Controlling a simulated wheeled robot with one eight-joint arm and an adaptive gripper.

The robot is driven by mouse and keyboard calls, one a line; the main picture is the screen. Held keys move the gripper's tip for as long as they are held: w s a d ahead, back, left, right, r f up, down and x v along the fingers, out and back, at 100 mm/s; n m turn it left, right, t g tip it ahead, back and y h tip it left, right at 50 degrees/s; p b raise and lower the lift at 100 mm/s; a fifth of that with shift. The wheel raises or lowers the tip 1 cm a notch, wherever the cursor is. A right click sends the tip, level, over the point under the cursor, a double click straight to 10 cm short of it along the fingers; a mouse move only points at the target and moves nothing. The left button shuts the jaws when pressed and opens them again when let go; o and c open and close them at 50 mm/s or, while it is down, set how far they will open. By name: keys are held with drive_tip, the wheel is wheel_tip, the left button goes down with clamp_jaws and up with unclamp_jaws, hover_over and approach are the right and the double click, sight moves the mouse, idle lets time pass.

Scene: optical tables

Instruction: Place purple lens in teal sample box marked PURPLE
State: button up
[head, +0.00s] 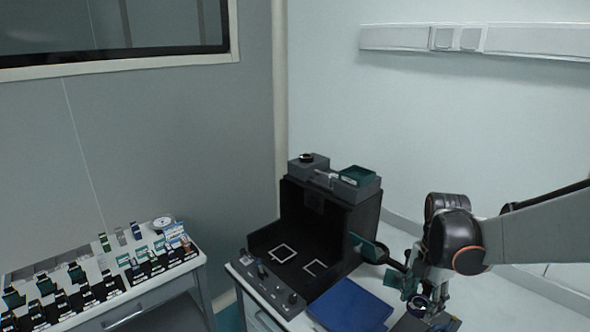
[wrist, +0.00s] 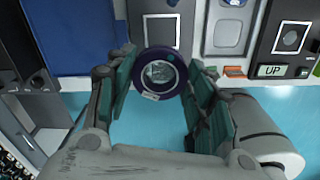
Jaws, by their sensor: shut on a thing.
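The purple lens (wrist: 139,72) is a dark purple ring with clear glass and a small white label on its rim. In the wrist view it sits between the teal finger pads of my gripper (wrist: 160,76), which is shut on it. In the head view my gripper (head: 418,301) is at the lower right, over the near edge of the right-hand table, and the lens shows as a small dark ring. Several small teal boxes (head: 76,273) stand on the left-hand table, far from my gripper. Their labels are too small to read, so I cannot tell which is marked PURPLE.
A black open-fronted enclosure (head: 330,213) with two white square outlines stands on the right-hand table. A blue flat item (head: 350,305) lies in front of it. A teal tray (head: 357,174) sits on top. The left-hand table (head: 150,293) is crowded; a floor gap separates the tables.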

drive_tip(key=w+a+f+m, duration=0.1)
drive_tip(key=a+f+m, duration=0.2)
drive_tip(key=m, duration=0.4)
drive_tip(key=w+a+f+m, duration=0.1)
drive_tip(key=a+f+m, duration=0.3)
drive_tip(key=m, duration=0.3)
drive_tip(key=w+a+f+m, duration=0.2)
drive_tip(key=a+f+m, duration=0.2)
drive_tip(key=a+m, duration=0.2)
drive_tip(key=shift+w+a+m+b, duration=0.1)
drive_tip(key=shift+m+b, duration=0.3)
drive_tip(key=shift+m, duration=0.2)
drive_tip(key=shift+a+f+m, duration=0.3)
drive_tip(key=shift+a+m, duration=0.05)
drive_tip(key=shift+m, duration=0.35)
